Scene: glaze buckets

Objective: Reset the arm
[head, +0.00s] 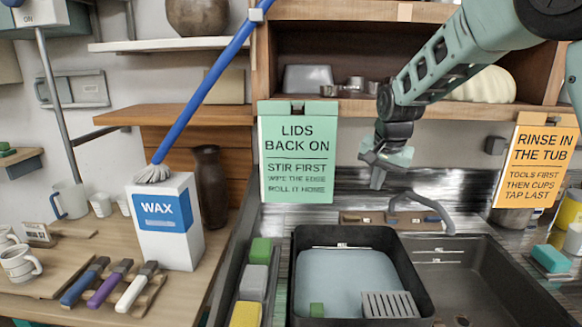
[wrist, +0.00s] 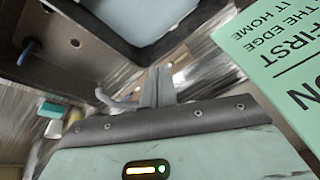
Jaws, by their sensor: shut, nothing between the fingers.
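My gripper (head: 377,178) hangs from my green arm in the head view, above the back edge of the sink and to the right of the green sign. Its fingers are together and empty, and they point down. In the wrist view the closed fingers (wrist: 158,88) show past the dark edge of the gripper body. The gripper appears to touch nothing.
Below stands a dark tub (head: 420,290) holding pale liquid, with a grey faucet (head: 425,205) behind it. A green sign (head: 297,160) and an orange sign (head: 537,165) hang nearby. A white WAX box (head: 168,245) with a blue-handled mop stands left. Brushes (head: 138,285) lie on the counter.

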